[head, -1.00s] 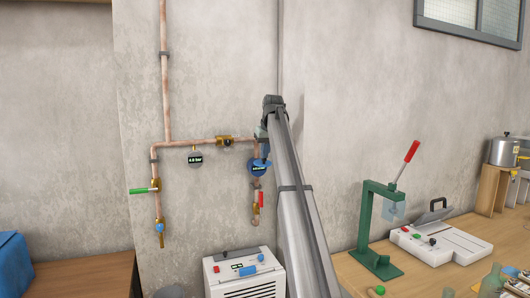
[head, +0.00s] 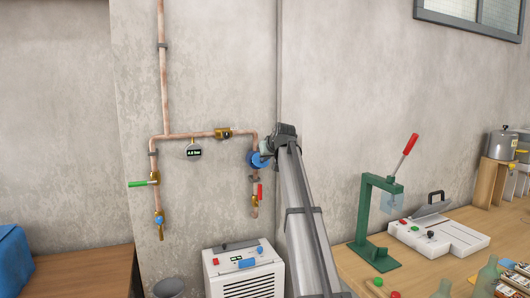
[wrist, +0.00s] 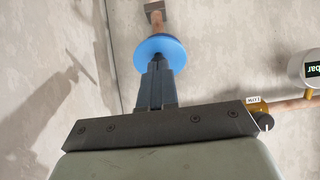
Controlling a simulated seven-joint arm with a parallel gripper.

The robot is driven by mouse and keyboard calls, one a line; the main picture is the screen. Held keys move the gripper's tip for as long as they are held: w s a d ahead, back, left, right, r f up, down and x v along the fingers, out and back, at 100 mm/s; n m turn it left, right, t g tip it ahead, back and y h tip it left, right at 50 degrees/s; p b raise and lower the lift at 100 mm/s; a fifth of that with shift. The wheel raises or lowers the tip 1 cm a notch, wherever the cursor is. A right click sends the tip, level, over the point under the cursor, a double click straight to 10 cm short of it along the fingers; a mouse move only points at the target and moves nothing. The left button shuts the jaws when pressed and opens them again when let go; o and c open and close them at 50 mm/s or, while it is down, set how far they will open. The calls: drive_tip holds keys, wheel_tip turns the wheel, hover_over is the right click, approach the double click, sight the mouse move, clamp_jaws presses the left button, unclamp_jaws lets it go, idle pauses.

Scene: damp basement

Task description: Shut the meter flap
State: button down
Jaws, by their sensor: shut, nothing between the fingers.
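The water meter (head: 255,160) is a blue round body on the right-hand copper pipe. Its face shows plain blue in the head view, with no dark display visible, so the blue flap appears to lie over it. In the wrist view a blue disc (wrist: 168,45) fills the space at my fingertips. My gripper (head: 267,157) is shut and empty, reaching the meter from the right. In the wrist view the closed fingers (wrist: 157,65) point at the disc's middle and look to be touching or very close to it; I cannot tell which.
A pressure gauge (head: 194,151) hangs left of the meter. A red-handled valve (head: 258,193) is below it, and a green-handled valve (head: 142,184) is far left. A white dehumidifier-like unit (head: 244,270) stands below. A workbench with a green press (head: 372,220) is at right.

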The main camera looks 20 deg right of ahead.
wheel_tip(320, 180, down, 3)
drive_tip(key=t, duration=0.2)
drive_tip(key=shift+r+t, duration=0.15)
drive_tip(key=shift+t, duration=0.25)
drive_tip(key=shift+w+f+t, duration=0.7)
drive_tip(key=shift+f+t, duration=0.25)
drive_tip(key=shift+w+f+t, duration=0.7)
drive_tip(key=shift+f+t, duration=0.25)
